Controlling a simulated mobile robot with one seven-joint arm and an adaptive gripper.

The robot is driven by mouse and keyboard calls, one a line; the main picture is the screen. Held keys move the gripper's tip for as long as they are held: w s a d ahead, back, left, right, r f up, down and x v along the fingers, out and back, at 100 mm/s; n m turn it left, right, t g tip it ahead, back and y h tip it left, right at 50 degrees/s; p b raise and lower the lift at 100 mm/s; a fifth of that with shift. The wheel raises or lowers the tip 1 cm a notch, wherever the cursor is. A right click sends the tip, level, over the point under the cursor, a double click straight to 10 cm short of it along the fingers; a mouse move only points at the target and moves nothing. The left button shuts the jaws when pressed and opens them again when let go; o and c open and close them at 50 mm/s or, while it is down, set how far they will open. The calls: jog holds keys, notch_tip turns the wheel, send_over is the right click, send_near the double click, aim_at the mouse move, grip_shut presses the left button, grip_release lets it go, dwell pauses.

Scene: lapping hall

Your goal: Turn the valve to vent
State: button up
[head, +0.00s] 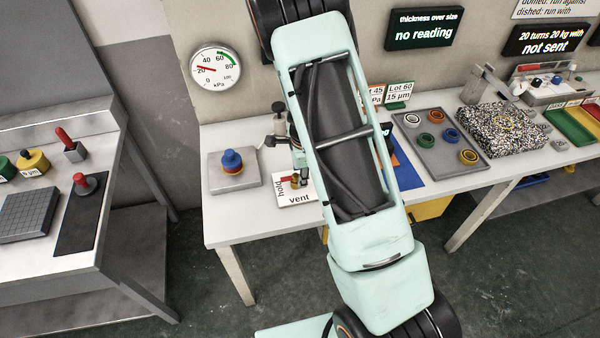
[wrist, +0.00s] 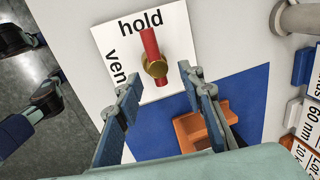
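The valve has a red handle (wrist: 150,43) on a brass hub (wrist: 155,68), mounted on a white plate (wrist: 108,40) marked "hold" and "vent". The handle lies along the line toward "hold". In the head view the red handle (head: 287,178) also points at "hold", partly hidden by my arm, and "vent" is on the plate's near side. My gripper (wrist: 161,74) is open and empty. In the wrist view its blue-padded fingertips appear on either side of the hub; I cannot tell their height above it or any contact.
A pressure gauge (head: 216,67) hangs on the wall, its red needle near 20. A blue mat (wrist: 252,100) with an orange part (wrist: 197,130) lies beside the plate. A grey tray (head: 412,143) stands further right.

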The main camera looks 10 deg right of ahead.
grip_shut()
jog(key=shift+f+n+b, duration=0.1)
jog(key=shift+n+b, duration=0.2)
jog(key=shift+b, duration=0.2)
jog(key=n+b, duration=0.2)
jog(key=b, duration=0.1)
jog(key=shift+w+f+n+y, duration=0.2)
jog(key=shift+n+y, duration=0.1)
jog(key=shift+n, duration=0.1)
jog(key=n+b, duration=0.3)
jog(key=shift+w+r+n+y, duration=0.1)
jog(key=shift+w+n+y, duration=0.2)
jog(key=shift+n, duration=0.1)
jog(key=n+b, duration=0.1)
jog(key=n, duration=0.1)
jog(key=n+g+b, duration=0.1)
jog(key=n+b, duration=0.1)
jog(key=n, duration=0.1)
jog(key=shift+w+a+r+y, duration=0.1)
jog(key=shift+w+y, duration=0.1)
jog(key=shift+y, duration=0.2)
jog(key=n, duration=0.2)
jog(key=n+b, duration=0.1)
jog(key=n, duration=0.1)
jog(key=n+g, duration=0.1)
jog(key=shift+w+a+r+n, duration=0.1)
jog(key=shift+w+a+n, duration=0.05)
jog(key=shift+a+n, duration=0.2)
